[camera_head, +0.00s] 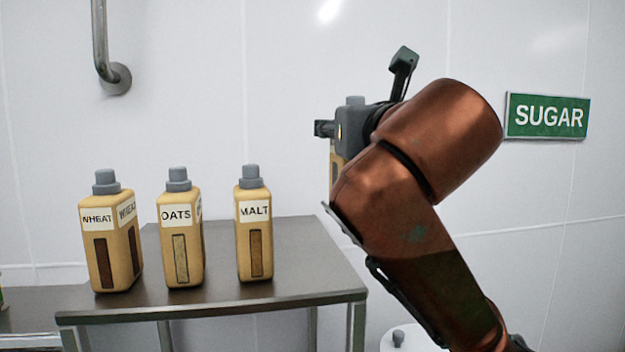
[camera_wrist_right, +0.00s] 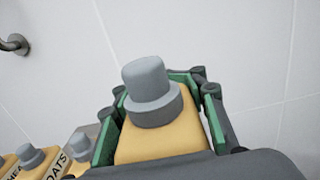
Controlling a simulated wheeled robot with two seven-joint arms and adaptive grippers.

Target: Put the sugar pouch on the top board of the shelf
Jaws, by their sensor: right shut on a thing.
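My right gripper (camera_head: 340,130) is raised beside the right end of the metal surface and is mostly hidden by my copper-coloured arm. It is shut on a yellow pouch with a grey cap. The pouch (camera_head: 334,165) shows only in part behind the arm. In the right wrist view the pouch (camera_wrist_right: 160,142) sits upright between the green-padded fingers of the gripper (camera_wrist_right: 160,95). Its label is hidden, so I cannot read that it is sugar. A grey metal top board (camera_head: 220,262) stands below and to the left. My left gripper is not in view.
Yellow pouches labelled WHEAT (camera_head: 112,245), OATS (camera_head: 180,240) and MALT (camera_head: 254,235) stand upright in a row on the board. Its right end is clear. A green SUGAR sign (camera_head: 548,116) hangs on the white wall. A metal pipe (camera_head: 103,45) is at upper left.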

